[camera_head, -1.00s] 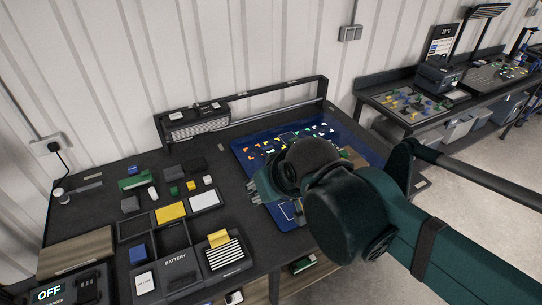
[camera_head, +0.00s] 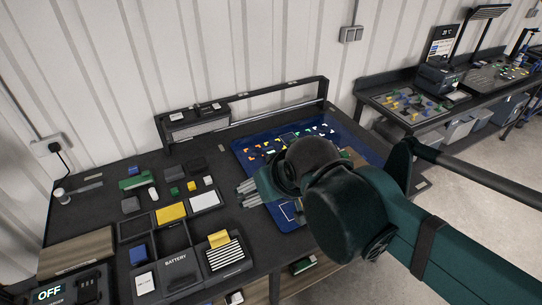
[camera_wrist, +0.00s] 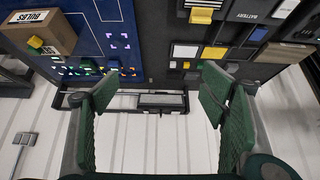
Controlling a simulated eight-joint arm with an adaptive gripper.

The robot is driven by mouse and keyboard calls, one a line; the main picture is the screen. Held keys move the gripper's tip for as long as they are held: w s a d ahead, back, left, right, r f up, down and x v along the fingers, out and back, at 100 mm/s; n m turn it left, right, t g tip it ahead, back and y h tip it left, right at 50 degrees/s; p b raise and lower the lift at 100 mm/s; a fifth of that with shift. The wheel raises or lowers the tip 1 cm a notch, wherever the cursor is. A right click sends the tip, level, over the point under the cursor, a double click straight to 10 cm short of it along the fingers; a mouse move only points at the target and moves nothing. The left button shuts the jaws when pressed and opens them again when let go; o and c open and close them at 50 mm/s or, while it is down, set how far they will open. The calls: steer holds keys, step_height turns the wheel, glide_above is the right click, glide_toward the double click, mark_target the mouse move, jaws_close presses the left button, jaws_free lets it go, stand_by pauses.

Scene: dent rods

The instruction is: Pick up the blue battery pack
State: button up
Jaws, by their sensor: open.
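A blue block (camera_head: 138,253), which looks like the blue battery pack, sits at the left of the dark trays on the bench, just behind a white-labelled box. In the wrist view a small blue block (camera_wrist: 259,34) shows at the upper right. My gripper (camera_head: 248,192) is above the left edge of the blue mat, to the right of and apart from the blue block. In the wrist view my gripper (camera_wrist: 160,92) has its green fingers wide apart with nothing between them.
The blue mat (camera_head: 256,158) carries small coloured pieces. Trays with a yellow block (camera_head: 171,213), a white block (camera_head: 205,201) and a BATTERY box (camera_head: 178,270) crowd the bench's left half. A raised rail (camera_head: 265,101) runs along the back.

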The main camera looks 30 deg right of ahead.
steer(key=w, duration=0.1)
steer(key=n+g+b, duration=0.4)
steer(key=n+g, duration=0.3)
steer(key=n, duration=1.1)
glide_above(271, 152)
step_height(271, 152, down, 27)
steer(key=shift+s+a+f, duration=0.1)
steer(key=shift+a+f, duration=0.05)
steer(key=shift+f, duration=0.05)
steer(key=shift+d+f, duration=0.2)
steer(key=shift+f, duration=0.2)
steer(key=shift+f, duration=0.1)
steer(key=shift+f, duration=1.15)
